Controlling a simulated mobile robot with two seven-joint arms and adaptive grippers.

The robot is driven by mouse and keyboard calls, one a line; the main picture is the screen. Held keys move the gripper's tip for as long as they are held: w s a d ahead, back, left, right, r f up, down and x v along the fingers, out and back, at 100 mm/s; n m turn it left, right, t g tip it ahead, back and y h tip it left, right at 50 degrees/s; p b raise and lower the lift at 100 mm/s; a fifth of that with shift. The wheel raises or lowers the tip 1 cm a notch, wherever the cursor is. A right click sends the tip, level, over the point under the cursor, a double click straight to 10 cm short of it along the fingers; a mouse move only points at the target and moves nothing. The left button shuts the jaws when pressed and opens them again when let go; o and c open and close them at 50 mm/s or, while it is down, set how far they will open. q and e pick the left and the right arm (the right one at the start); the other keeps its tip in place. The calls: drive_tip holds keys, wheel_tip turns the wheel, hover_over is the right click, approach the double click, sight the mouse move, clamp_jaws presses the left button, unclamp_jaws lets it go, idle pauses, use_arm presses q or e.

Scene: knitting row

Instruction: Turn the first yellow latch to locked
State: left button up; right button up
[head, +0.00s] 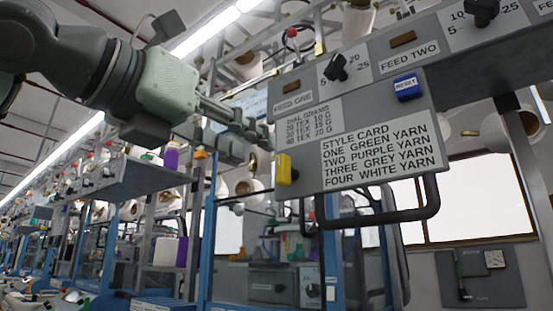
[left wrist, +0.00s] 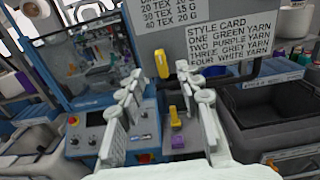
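The yellow latch (head: 285,169) stands upright at the lower left edge of the grey panel (head: 300,175), below the dial grams text. It also shows in the left wrist view (left wrist: 158,66), beyond and between my fingertips. My left gripper (head: 258,131) reaches in from the left, above and left of the latch. In the left wrist view its two fingers (left wrist: 160,80) are spread apart with nothing between them. I see no contact with the latch or panel. My right gripper is in neither view.
A small yellow and purple thing (left wrist: 175,118) lies lower down. Blue frames and yarn cones stand behind.

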sight(279, 161)
use_arm(q)
drive_tip(key=p+x, duration=0.1)
drive_tip(key=x, duration=0.6)
drive_tip(key=shift+w+d+p, duration=0.1)
drive_tip(key=shift+w+p, duration=0.05)
drive_tip(key=shift+p, duration=0.2)
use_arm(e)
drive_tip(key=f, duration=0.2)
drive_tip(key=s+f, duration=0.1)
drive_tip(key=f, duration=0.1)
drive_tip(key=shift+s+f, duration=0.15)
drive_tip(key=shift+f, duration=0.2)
use_arm(q)
drive_tip(key=shift+c, duration=0.3)
clamp_jaws()
